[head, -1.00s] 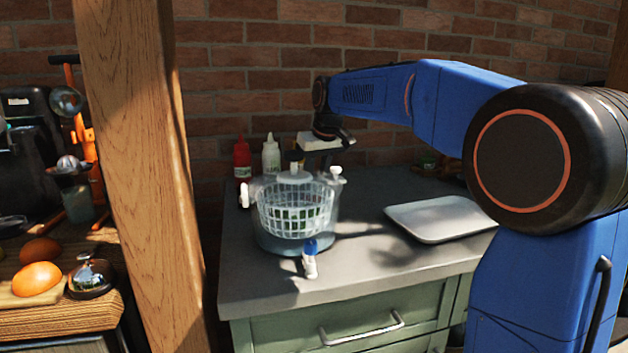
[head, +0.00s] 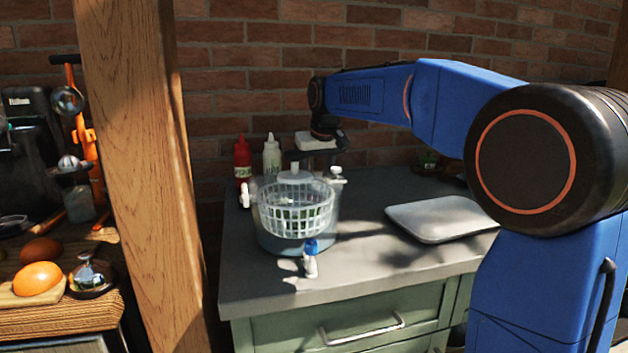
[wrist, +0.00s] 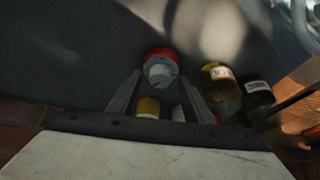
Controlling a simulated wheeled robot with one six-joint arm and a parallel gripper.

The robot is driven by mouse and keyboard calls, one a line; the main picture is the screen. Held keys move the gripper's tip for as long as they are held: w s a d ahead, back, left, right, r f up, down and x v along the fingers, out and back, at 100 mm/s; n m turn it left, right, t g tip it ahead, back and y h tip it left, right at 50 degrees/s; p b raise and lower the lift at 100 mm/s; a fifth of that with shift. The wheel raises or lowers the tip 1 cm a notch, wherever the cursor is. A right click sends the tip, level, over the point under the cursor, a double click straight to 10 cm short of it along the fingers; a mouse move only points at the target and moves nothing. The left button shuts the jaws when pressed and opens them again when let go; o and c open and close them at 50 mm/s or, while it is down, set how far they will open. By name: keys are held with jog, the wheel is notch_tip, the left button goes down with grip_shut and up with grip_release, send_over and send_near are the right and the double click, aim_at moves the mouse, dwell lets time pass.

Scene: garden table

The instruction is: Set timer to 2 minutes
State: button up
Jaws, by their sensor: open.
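A round red-and-white thing, which looks like the timer (wrist: 160,69), stands on the dark grey worktop in the wrist view. Its white face has small dark marks that are too blurred to read. My gripper (wrist: 159,77) is open, with its two fingers apart on either side of the view just short of the timer. Nothing is held between them.
A yellow-capped bottle (wrist: 148,107) and a white-topped one (wrist: 178,114) show between my fingers. In the head view, red (head: 242,160) and white (head: 272,155) squeeze bottles, a small blue-topped bottle (head: 310,262) and a grey tray (head: 440,220) share the worktop.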

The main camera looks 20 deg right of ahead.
jog(key=a+v, duration=0.1)
jog(key=v, duration=1.6)
jog(key=shift+d+r, duration=0.2)
jog(key=shift+d, duration=0.3)
jog(key=shift+d, duration=0.2)
